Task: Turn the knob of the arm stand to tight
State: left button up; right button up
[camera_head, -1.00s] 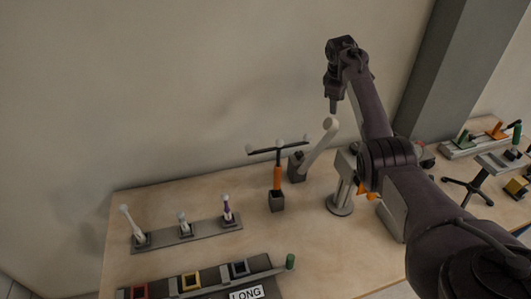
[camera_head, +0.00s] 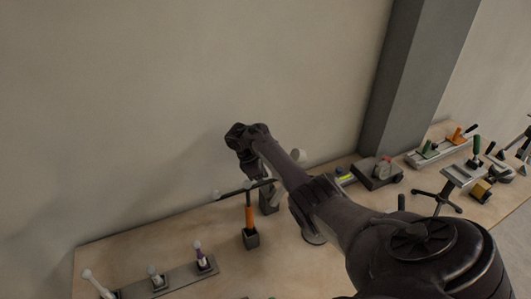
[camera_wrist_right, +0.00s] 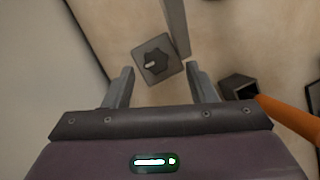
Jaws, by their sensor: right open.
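The arm stand (camera_head: 268,201) is a dark grey block with a pale slanted arm, partly hidden by my right arm in the head view. In the right wrist view, its square grey top (camera_wrist_right: 148,76) carries a dark lobed knob (camera_wrist_right: 155,59) with a white mark. The mark points toward the left of that view. A grey bar (camera_wrist_right: 177,22) rises beside it. My right gripper (camera_wrist_right: 159,69) is open and empty, its fingertips on either side of the knob in the picture. It appears above the knob, without visible contact. My left gripper is not in view.
A T-shaped tool with an orange handle (camera_head: 249,218) stands in a dark holder (camera_head: 251,239) close by, and its handle shows in the wrist view (camera_wrist_right: 292,119). A rack (camera_head: 175,280) holds several small tools at front left. More devices stand along the table's right.

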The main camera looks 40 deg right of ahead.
jog(key=shift+x, duration=1.15)
jog(key=shift+w+d+f, duration=0.15)
jog(key=shift+d, duration=0.2)
jog(key=shift+a, duration=0.15)
jog(key=shift+c, duration=0.3)
jog(key=c, duration=0.7)
jog(key=shift+c, duration=1)
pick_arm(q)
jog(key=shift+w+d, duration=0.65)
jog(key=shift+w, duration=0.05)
